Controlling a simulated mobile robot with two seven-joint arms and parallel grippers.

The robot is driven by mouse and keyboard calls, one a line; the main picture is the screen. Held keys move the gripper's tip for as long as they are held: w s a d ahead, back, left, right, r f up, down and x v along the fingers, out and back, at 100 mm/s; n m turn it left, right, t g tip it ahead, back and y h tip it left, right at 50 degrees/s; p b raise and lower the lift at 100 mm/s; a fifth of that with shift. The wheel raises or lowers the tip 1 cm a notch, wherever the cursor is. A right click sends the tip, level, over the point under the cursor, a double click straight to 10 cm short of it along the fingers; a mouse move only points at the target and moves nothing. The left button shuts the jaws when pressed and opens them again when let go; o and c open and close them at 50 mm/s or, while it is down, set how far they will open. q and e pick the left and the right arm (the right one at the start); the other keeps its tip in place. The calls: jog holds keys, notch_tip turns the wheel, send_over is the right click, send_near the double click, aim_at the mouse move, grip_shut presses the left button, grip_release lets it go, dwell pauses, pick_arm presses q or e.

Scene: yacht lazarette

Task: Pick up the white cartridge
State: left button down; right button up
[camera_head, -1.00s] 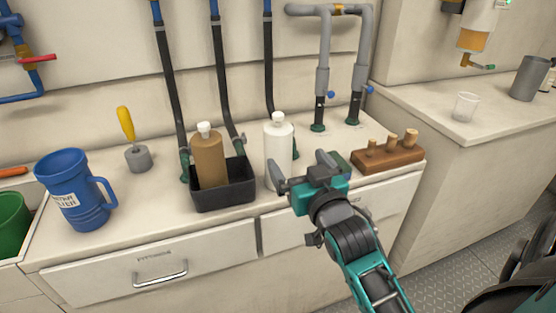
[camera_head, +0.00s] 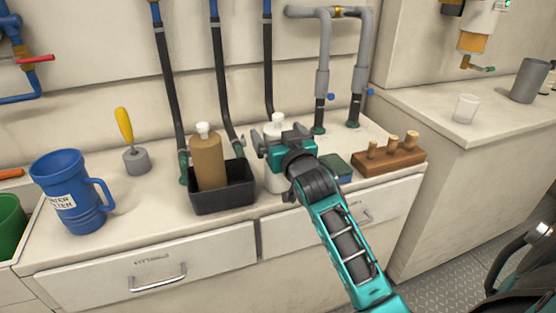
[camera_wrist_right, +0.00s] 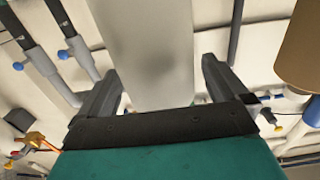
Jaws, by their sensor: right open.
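The white cartridge (camera_head: 275,181) stands upright on the worktop, right of the black bin. My right gripper (camera_head: 278,136) is in front of it in the head view and hides its middle; its cap and lower body still show. In the right wrist view the cartridge (camera_wrist_right: 150,45) rises between the two open fingers (camera_wrist_right: 160,85), with a gap visible on the right side. I cannot tell whether the left finger touches it. My left gripper is not in view.
A black bin (camera_head: 222,199) holding a brown bottle (camera_head: 208,160) stands close on the left. A green-blue block (camera_head: 336,167) and a wooden peg rack (camera_head: 388,158) are on the right. Hoses and grey pipes (camera_head: 322,70) rise behind. A blue jug (camera_head: 72,190) stands far left.

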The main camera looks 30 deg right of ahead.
jog(key=shift+w, duration=0.1)
jog(key=c, duration=1.5)
